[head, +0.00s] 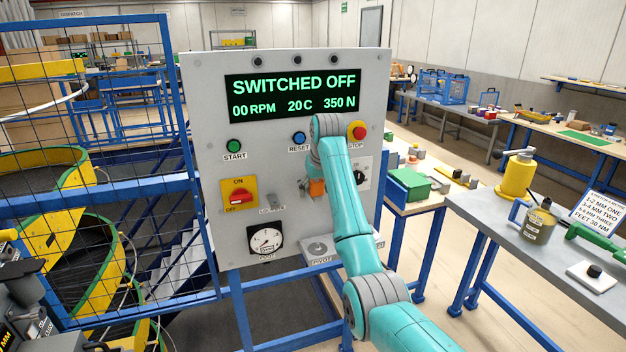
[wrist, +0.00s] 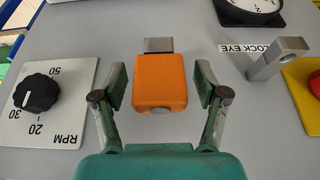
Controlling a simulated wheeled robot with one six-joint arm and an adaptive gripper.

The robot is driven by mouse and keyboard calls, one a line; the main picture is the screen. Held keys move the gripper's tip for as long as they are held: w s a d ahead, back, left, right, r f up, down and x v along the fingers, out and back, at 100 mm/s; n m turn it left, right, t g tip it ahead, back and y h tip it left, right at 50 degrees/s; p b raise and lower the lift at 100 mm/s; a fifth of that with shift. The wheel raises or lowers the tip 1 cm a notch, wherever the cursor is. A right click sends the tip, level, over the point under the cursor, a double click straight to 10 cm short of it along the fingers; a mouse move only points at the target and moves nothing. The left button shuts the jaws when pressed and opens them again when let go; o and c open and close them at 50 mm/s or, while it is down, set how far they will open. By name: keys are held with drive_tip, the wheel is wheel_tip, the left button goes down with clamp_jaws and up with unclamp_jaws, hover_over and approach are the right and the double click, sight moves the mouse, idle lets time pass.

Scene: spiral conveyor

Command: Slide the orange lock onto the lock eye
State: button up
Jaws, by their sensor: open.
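The orange lock (wrist: 160,82) is in the middle of the wrist view, with a grey metal piece at its far end. It also shows in the head view (head: 317,188), partly hidden by my arm. My gripper (wrist: 160,88) is open, with one finger on each side of the lock and a visible gap on both sides. The lock eye (wrist: 280,58) is a grey metal bar standing out from the panel, to the right of the lock in the wrist view. In the head view the lock eye (head: 272,201) is left of the lock, beside the red switch.
The control panel (head: 214,95) reads SWITCHED OFF. The red rotary switch (head: 239,196) on its yellow plate is close to the lock eye. The RPM knob (wrist: 37,92) is left of my fingers in the wrist view. A round gauge (head: 266,240) is below the lock eye.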

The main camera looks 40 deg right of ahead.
drive_tip(key=shift+w+f, duration=0.1)
drive_tip(key=shift+f, duration=0.15)
clamp_jaws()
drive_tip(key=shift+r, duration=1.55)
drive_tip(key=shift+r, duration=0.1)
drive_tip(key=shift+r, duration=0.3)
drive_tip(key=shift+r, duration=0.1)
drive_tip(key=shift+r, duration=1.9)
